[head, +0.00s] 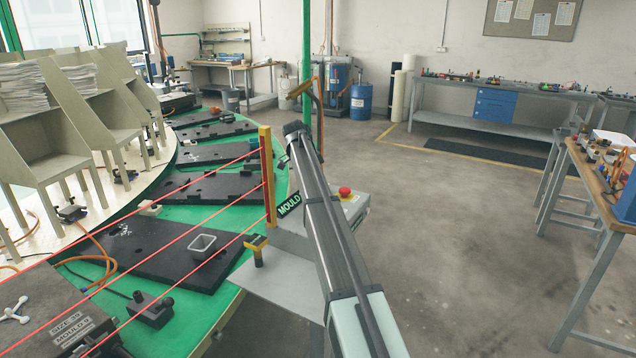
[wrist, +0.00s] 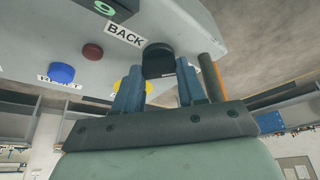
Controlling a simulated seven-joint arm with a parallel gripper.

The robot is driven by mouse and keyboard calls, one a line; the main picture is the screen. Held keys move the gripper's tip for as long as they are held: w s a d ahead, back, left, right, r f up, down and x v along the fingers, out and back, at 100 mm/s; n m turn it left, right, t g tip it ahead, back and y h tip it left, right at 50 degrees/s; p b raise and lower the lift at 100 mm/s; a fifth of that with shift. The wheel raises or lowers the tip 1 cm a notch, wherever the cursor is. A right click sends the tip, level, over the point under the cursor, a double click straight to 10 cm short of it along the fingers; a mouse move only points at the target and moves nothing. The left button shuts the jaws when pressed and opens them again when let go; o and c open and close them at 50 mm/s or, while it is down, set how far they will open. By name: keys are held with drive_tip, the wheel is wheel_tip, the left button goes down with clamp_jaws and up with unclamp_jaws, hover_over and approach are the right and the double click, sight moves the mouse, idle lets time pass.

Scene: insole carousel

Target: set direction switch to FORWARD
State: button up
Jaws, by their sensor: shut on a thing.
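In the wrist view a round black knob (wrist: 158,62), which I take to be the direction switch, sits on the pale panel (wrist: 190,25) beside a label that reads BACK (wrist: 124,34). My gripper (wrist: 157,78) has its two blue fingers on either side of this knob, shut on it. No FORWARD label is visible, and I cannot tell which way the knob is turned. In the head view my arm covers part of the control box, and my gripper and the knob are hidden.
The panel also carries a red button (wrist: 92,51), a blue RESET button (wrist: 61,72) and a yellow button (wrist: 119,87) partly behind a finger. In the head view a red emergency stop (head: 345,192) is right of my arm. Red beams cross the green carousel (head: 205,295).

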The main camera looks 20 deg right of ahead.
drive_tip(key=shift+m, duration=0.4)
drive_tip(key=o, duration=1.1)
drive_tip(key=shift+c, duration=0.2)
